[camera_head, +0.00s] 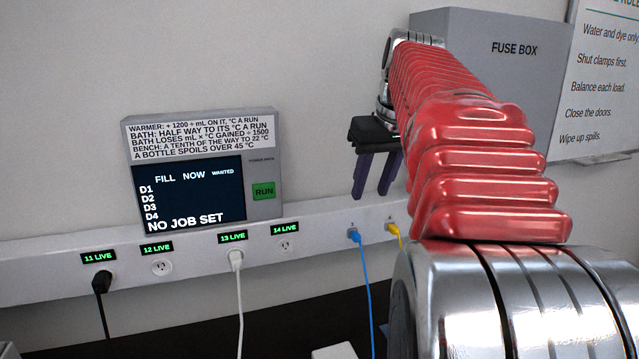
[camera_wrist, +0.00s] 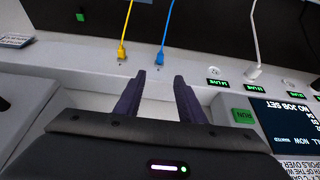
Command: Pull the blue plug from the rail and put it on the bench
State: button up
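The blue plug (camera_head: 353,235) sits in the white rail (camera_head: 320,222), and its blue cord hangs down toward the dark bench (camera_head: 295,325). My gripper (camera_head: 372,192) is open and empty, with its two purple fingers above the plug and apart from it. In the wrist view, which is upside down, the blue plug (camera_wrist: 161,54) lies just beyond the gap between my fingertips (camera_wrist: 160,76). The rail (camera_wrist: 195,70) and the dark bench (camera_wrist: 200,22) also show there.
A yellow plug (camera_head: 392,228) sits close to the right of the blue one. A white plug (camera_head: 236,260) and a black plug (camera_head: 102,282) are farther left. A control panel (camera_head: 261,140) stands above the rail, and a grey fuse box (camera_head: 540,85) is behind my arm.

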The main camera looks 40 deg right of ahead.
aim_at(356, 234)
jog(key=shift+f, duration=0.1)
dwell(0.3)
jog(key=x, duration=1.3)
jog(key=shift+w+f, duration=0.2)
jog(key=shift+f, duration=0.05)
jog(key=shift+d, duration=0.1)
grip_shut()
grip_release()
jog(key=shift+r, duration=0.15)
jog(key=v, duration=1.3)
jog(key=shift+s+r, duration=0.2)
